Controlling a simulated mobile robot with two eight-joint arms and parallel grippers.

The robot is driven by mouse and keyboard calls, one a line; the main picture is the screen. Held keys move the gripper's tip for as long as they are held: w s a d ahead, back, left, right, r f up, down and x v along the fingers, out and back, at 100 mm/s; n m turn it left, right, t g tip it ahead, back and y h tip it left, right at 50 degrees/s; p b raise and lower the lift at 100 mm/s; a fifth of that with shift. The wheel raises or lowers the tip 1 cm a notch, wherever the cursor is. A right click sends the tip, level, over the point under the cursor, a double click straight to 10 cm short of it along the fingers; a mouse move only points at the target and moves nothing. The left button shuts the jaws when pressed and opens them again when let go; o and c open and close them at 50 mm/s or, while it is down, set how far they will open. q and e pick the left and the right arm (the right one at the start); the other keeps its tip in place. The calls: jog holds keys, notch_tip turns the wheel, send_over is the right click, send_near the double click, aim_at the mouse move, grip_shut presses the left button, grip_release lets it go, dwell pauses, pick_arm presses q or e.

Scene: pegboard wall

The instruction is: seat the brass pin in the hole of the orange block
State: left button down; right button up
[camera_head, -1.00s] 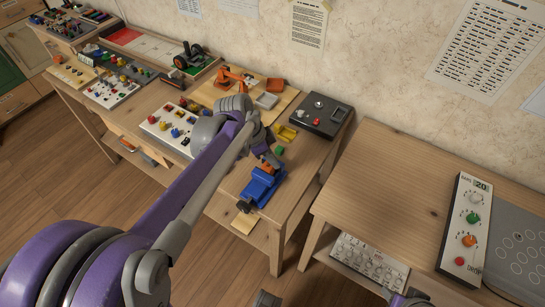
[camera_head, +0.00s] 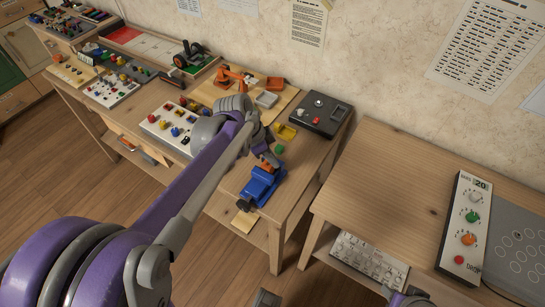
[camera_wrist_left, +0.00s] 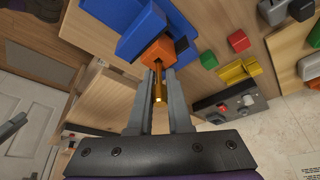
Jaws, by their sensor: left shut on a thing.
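The orange block (camera_wrist_left: 155,50) is clamped in a blue vise (camera_wrist_left: 137,36). In the head view, the orange block (camera_head: 265,167) and blue vise (camera_head: 260,187) are near the front edge of the long bench, partly covered by my gripper. My left gripper (camera_wrist_left: 160,76) is shut on the brass pin (camera_wrist_left: 159,90), which points toward the block. Its fingertips are close to the block's near face. A dark spot on that face meets the pin's end; I cannot tell how far the tip is in. My left gripper (camera_head: 268,156) hangs over the block in the head view.
A green piece (camera_head: 280,149) and a yellow tray (camera_head: 285,133) lie just behind the vise. A black control box (camera_head: 320,114) stands at the back right. A white board with coloured knobs (camera_head: 168,124) lies left of my arm. A gap separates the right table (camera_head: 390,185).

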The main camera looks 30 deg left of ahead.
pick_arm(q)
jog(key=shift+s+f, duration=0.1)
jog(key=shift+f, duration=0.3)
pick_arm(e)
jog(key=shift+f, duration=0.2)
